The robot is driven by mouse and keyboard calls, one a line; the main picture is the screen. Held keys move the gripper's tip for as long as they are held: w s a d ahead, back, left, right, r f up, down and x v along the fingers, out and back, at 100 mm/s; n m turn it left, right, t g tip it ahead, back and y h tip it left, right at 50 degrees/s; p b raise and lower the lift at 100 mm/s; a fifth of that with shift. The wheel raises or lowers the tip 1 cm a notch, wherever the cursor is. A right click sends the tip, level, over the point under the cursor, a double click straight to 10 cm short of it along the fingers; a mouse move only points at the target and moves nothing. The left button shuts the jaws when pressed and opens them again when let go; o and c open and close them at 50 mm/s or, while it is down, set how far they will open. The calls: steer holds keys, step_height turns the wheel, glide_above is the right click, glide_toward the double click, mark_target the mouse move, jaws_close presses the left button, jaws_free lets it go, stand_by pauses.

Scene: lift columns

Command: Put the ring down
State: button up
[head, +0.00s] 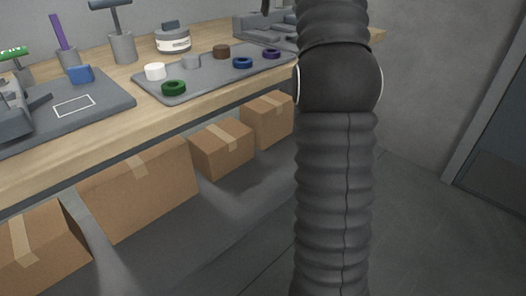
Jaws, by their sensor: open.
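Three ring-shaped pieces lie on a grey tray (212,77) on the workbench. The green ring (174,88) is at the front left of the tray, the blue ring (242,63) at the front right, and the purple ring (271,54) near the right end. I cannot tell which one the task means. My arm rises through the right half of the head view and leaves at the top edge. My gripper cannot be made out. A small dark tip at the top edge beside the arm is too cut off to identify.
The tray also bears white (155,71), grey (191,61) and brown (222,51) round pieces. A dark grey mat (105,105) with a white outlined rectangle and a blue block (81,74) lies left. Cardboard boxes (140,185) stand below the bench (150,115).

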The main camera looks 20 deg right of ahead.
steer(key=s+a+f, duration=0.4)
steer(key=s+a, duration=0.3)
steer(key=s+a+f, duration=0.4)
steer(key=s+a, duration=0.3)
steer(key=s+a+f, duration=0.3)
steer(key=s+f, duration=0.6)
steer(key=f, duration=0.1)
steer(key=s+a+f+t, duration=0.1)
steer(key=s+a+f, duration=0.2)
steer(key=s+f, duration=0.6)
steer(key=shift+f+n, duration=0.3)
steer(key=shift+f, duration=0.55)
